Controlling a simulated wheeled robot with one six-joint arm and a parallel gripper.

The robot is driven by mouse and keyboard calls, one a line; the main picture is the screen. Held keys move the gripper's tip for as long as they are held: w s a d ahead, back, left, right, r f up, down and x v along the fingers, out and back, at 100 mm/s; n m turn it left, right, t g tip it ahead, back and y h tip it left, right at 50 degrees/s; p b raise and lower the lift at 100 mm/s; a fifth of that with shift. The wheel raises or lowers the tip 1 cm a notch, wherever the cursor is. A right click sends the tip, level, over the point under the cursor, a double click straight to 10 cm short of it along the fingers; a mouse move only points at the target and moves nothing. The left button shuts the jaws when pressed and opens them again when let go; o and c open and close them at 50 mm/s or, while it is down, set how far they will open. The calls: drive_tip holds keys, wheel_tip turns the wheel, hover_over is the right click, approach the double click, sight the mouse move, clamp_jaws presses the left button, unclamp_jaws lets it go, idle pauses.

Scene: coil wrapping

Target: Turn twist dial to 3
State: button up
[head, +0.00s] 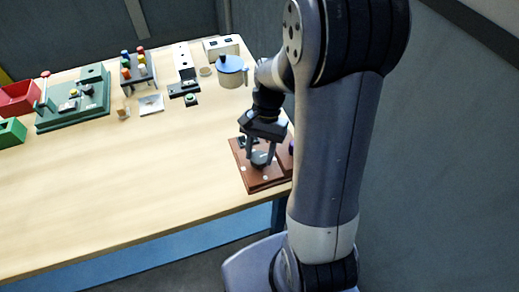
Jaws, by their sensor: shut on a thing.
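The twist dial (260,158) is a dark round knob on a reddish-brown board (258,181) near the right front edge of the table. My gripper (261,159) points down over the board, with one finger on each side of the dial, shut on it. The dial's markings are too small to read, so I cannot tell its setting. My arm hides the board's right part.
A blue-lidded pot (231,72) stands behind the gripper. A green board (73,105), a rack with coloured tops (137,74), a red bin (18,98) and a green bin (11,133) stand farther left. The table's front middle (120,190) is clear.

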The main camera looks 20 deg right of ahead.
drive_tip(key=shift+m+t, duration=0.3)
drive_tip(key=shift+m, duration=0.4)
drive_tip(key=o, duration=1)
drive_tip(key=shift+c, duration=0.2)
drive_tip(key=v, duration=1)
drive_tip(key=shift+d+r, duration=0.3)
drive_tip(key=shift+w+y, duration=0.1)
drive_tip(key=shift+y, duration=0.2)
